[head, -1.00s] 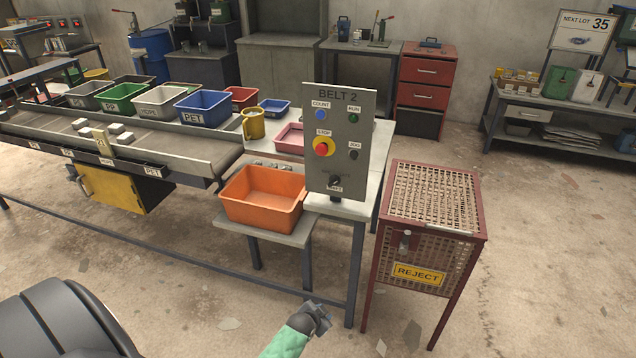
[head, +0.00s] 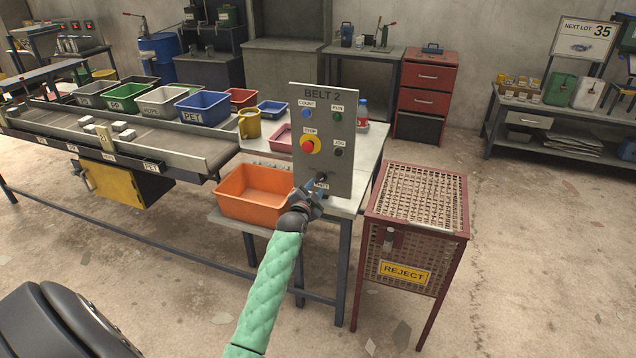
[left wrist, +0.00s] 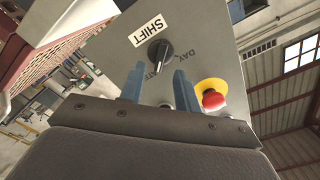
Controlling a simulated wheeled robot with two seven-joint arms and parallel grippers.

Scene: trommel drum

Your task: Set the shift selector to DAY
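The BELT 2 panel (head: 322,130) stands upright on the table corner. Its shift selector (head: 320,178) is a dark knob low on the panel, partly behind my gripper in the head view. In the left wrist view the black selector (left wrist: 158,53) shows beside the SHIFT label (left wrist: 149,29). The word DAY (left wrist: 179,51) is printed near it; other lettering is partly hidden by a finger. My right gripper is not in view.
The red stop button (head: 308,146) sits above the selector, with COUNT, RUN and JOG buttons around it. An orange bin (head: 250,205) stands left of my gripper. A REJECT cage (head: 415,225) stands to the right. Open floor lies in front.

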